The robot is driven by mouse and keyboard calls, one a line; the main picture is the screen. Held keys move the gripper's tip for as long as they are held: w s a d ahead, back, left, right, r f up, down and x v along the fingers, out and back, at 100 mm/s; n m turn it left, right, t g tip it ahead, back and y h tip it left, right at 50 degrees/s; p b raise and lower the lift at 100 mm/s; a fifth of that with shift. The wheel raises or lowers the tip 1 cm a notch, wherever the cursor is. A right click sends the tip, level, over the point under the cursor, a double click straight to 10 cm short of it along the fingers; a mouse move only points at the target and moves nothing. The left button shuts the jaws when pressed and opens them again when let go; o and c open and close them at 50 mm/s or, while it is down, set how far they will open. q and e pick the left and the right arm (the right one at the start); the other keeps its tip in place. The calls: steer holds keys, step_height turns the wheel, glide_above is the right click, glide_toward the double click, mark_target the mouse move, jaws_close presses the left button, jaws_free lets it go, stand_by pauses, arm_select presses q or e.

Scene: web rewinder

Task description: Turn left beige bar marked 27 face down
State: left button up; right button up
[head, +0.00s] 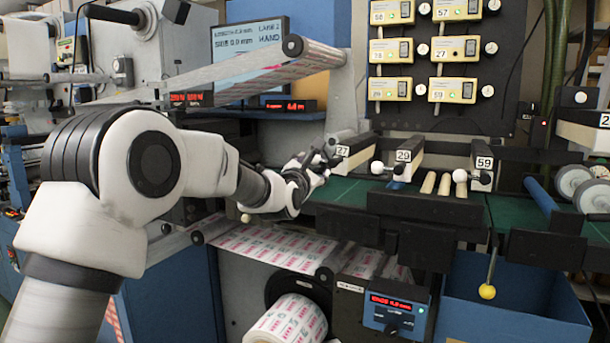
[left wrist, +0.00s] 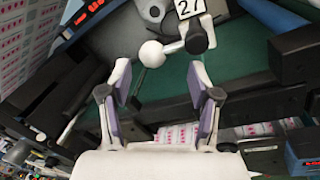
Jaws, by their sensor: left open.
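The beige bar marked 27 (head: 356,157) lies level on the black rack, its numbered end plate facing me, left of the bars marked 29 and 59. My left gripper (head: 318,168) is at its left front end. The left wrist view shows the plate 27 (left wrist: 187,8) upright, above a round black end. A white ball knob (left wrist: 152,53) on a short rod sticks out to its left. My left gripper (left wrist: 159,78) is open there, with the knob just beyond and between its fingertips; I cannot tell whether they touch. In the head view the gripper covers this knob.
Bars 29 (head: 404,156) and 59 (head: 484,162) with white knobs stand to the right. A yellow ball (head: 487,292) hangs over a blue bin (head: 540,312). A printed web (head: 275,246) runs below my left arm.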

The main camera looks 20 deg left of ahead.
arm_select(q)
steer(key=s+d, duration=0.1)
steer(key=s, duration=0.7)
steer(key=shift+s+f, duration=0.15)
